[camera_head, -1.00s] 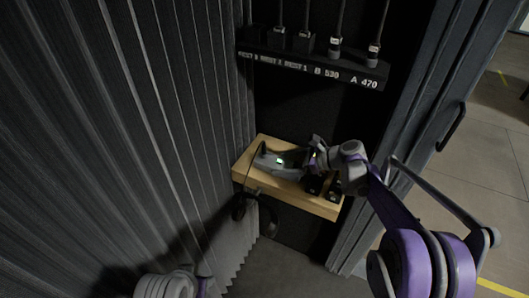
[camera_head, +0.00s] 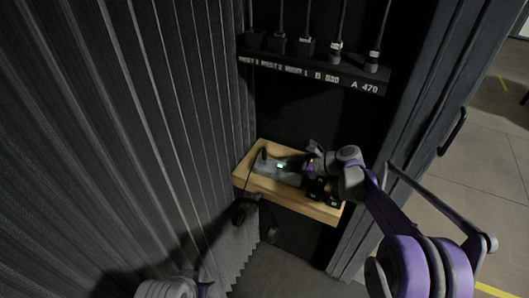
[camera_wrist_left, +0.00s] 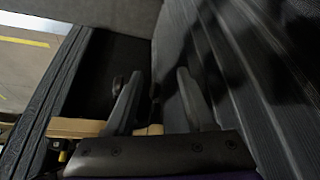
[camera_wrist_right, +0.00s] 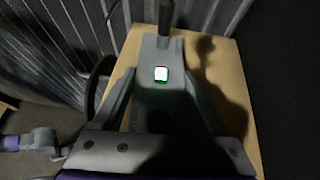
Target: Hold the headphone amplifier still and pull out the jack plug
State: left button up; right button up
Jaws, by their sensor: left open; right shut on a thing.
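The grey headphone amplifier (camera_head: 270,167) with a lit green-white display lies on the wooden shelf (camera_head: 292,202). It also shows in the right wrist view (camera_wrist_right: 158,97). The black jack plug (camera_wrist_right: 166,15) stands at the amplifier's far end. My right gripper (camera_wrist_right: 160,75) is shut on the amplifier, one finger along each side. In the head view my right gripper (camera_head: 306,167) reaches it from the right. My left gripper (camera_wrist_left: 158,80) is open and empty, apart from the shelf. In the head view only a bit of the left arm shows at the bottom edge.
Black headphones (camera_head: 239,212) hang at the shelf's left front, dark and hard to make out. Small black blocks (camera_head: 322,190) sit on the shelf's right part. A labelled rail (camera_head: 310,75) with hanging cables is above. A pleated curtain (camera_head: 130,130) fills the left.

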pick_arm(q)
jog(key=w+d+r, duration=0.2)
jog(key=w+r, duration=0.5)
jog(key=w, duration=0.2)
jog(key=w+d+r, duration=0.2)
jog(key=w+r, duration=0.5)
jog(key=w, duration=0.3)
jog(key=m, duration=0.1)
send_near(264, 150)
jog(key=x, duration=1)
jog(key=shift+f, duration=0.2)
grip_shut()
